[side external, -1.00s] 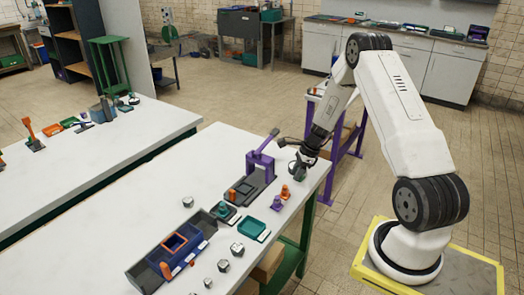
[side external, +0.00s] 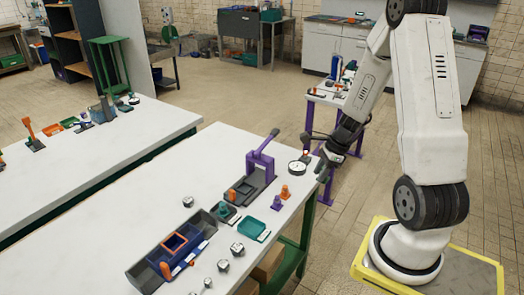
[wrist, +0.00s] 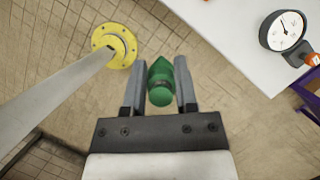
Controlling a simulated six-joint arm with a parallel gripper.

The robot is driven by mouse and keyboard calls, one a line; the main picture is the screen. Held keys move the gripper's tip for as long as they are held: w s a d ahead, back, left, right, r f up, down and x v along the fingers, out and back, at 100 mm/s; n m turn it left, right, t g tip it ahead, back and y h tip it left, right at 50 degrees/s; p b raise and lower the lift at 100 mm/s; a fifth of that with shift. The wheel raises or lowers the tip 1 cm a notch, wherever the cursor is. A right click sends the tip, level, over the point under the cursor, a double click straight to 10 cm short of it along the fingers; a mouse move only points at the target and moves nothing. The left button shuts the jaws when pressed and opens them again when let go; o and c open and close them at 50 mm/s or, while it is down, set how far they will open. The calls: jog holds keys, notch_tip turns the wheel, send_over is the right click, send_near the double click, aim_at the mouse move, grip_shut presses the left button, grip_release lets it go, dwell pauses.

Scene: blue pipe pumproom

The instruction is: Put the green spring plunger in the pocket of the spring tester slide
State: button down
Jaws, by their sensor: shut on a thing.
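The green spring plunger (wrist: 160,85) is between the two fingers of my gripper (wrist: 161,62) in the wrist view, with its pointed end away from the palm. My gripper is shut on it and appears to be over the floor, just off the table edge. In the side view my gripper (side external: 322,166) is at the table's right end, and the plunger is too small to make out. The spring tester (side external: 260,163) is purple with a lever, on a dark grey base. The slide with an orange part (side external: 233,195) is at its front; I cannot make out the pocket clearly.
A dial gauge (side external: 298,168) stands near the table corner, close to my gripper; it also shows in the wrist view (wrist: 287,30). Orange and purple plungers (side external: 285,192), a teal tray (side external: 255,229) and a blue bin (side external: 170,255) lie nearer. The table's left part is clear.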

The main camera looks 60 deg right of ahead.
jog(key=shift+s+a+r, duration=0.25)
jog(key=shift+s+a, duration=0.05)
jog(key=shift+s, duration=0.2)
jog(key=shift+w, duration=0.1)
dwell(0.3)
jog(key=w+a+r, duration=0.2)
jog(key=w+a, duration=0.8)
jog(key=w, duration=0.2)
jog(key=shift+n, duration=0.4)
jog(key=w+d+f, duration=0.1)
jog(key=w+f, duration=0.1)
jog(key=w, duration=0.2)
jog(key=w+d+f, duration=0.1)
jog(key=w+f, duration=0.2)
jog(key=w, duration=0.1)
jog(key=w+d+f, duration=0.1)
jog(key=w+f, duration=0.2)
jog(key=w, duration=0.1)
jog(key=shift+f, duration=0.15)
jog(key=shift+w+d+f, duration=0.2)
jog(key=shift+w+f, duration=0.2)
jog(key=shift+f, duration=0.05)
